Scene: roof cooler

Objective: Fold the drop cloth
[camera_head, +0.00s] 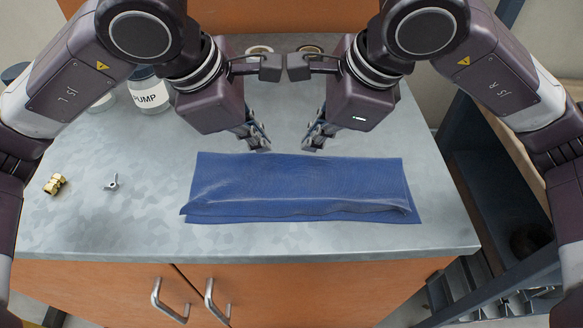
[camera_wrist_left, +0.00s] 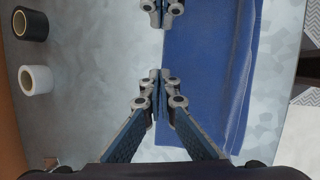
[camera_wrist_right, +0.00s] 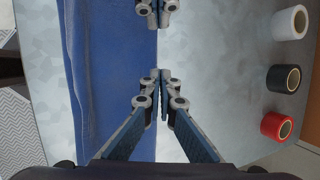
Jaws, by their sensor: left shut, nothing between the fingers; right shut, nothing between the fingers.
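The blue drop cloth (camera_head: 300,185) lies on the grey metal worktop as a wide, flat, layered strip. Its front edges are slightly offset, with a lower layer showing at the left and right front corners. My left gripper (camera_head: 266,148) is shut and empty just above the cloth's back edge, left of its middle. My right gripper (camera_head: 307,147) is shut and empty above the same edge, a little further right. The cloth also shows in the left wrist view (camera_wrist_left: 205,90) and in the right wrist view (camera_wrist_right: 105,70). Both grippers face each other closely.
A brass fitting (camera_head: 55,184) and a wing nut (camera_head: 112,181) lie at left. A jar marked PUMP (camera_head: 149,92) stands behind them. Tape rolls, including a red one (camera_wrist_right: 276,126), lie at the back.

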